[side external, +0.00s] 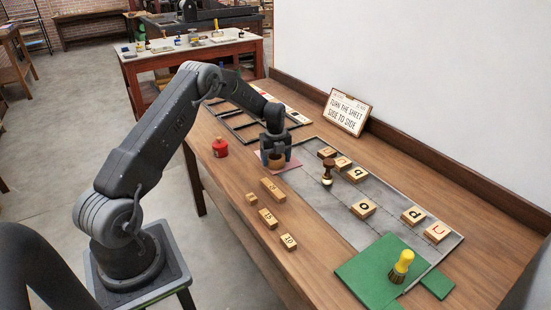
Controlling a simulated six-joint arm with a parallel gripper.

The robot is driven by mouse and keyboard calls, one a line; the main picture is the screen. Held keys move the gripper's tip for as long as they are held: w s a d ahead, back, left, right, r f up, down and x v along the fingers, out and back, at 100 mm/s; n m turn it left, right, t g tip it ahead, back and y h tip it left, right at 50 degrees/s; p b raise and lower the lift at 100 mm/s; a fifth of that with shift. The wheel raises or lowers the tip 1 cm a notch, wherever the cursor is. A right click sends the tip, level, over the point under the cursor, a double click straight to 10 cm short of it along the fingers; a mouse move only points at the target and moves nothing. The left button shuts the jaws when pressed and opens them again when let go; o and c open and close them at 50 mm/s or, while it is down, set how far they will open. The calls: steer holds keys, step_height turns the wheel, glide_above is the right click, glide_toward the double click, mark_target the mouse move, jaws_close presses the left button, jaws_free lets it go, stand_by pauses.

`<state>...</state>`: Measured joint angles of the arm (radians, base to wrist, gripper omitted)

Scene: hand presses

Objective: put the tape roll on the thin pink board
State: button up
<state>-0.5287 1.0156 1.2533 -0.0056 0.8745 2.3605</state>
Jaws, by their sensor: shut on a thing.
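The tape roll (276,160) is a small brown ring between the fingers of my gripper (275,157). My gripper points down and is shut on the roll. The thin pink board (291,164) lies flat on the table under and around the roll, partly hidden by my gripper. The roll is over the board or at its surface; I cannot tell whether it touches.
A red pot (220,147) stands left of the board. A grey slab (390,232) to the right bears more blocks and a dark-handled stamp (327,172). A yellow-handled tool (401,266) stands on a green mat (365,272).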

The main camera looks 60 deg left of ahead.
steer(key=o, duration=0.9)
steer(key=shift+f, duration=0.1)
step_height(320, 180, up, 12)
steer(key=s+d+r+n+t, duration=0.1)
steer(key=s+d+r+n, duration=0.4)
steer(key=d+r, duration=0.3)
steer(key=s+d+r+n+t, duration=0.1)
steer(key=s+d+r+n, duration=0.35)
steer(key=d+r, duration=0.45)
steer(key=shift+s+d+f+n+t, duration=0.1)
steer(key=shift+s+d+n+t, duration=0.5)
steer(key=shift+s+d+n, duration=2.05)
steer(key=shift+s+d+f+n+t, duration=0.1)
steer(key=shift+s+d+n+t, duration=0.8)
steer(key=shift+s, duration=3.2)
steer(key=shift+s+d+f+n+t, duration=0.1)
steer(key=shift+s+d+n+t, duration=0.2)
steer(key=shift+s+d+n, duration=2.5)
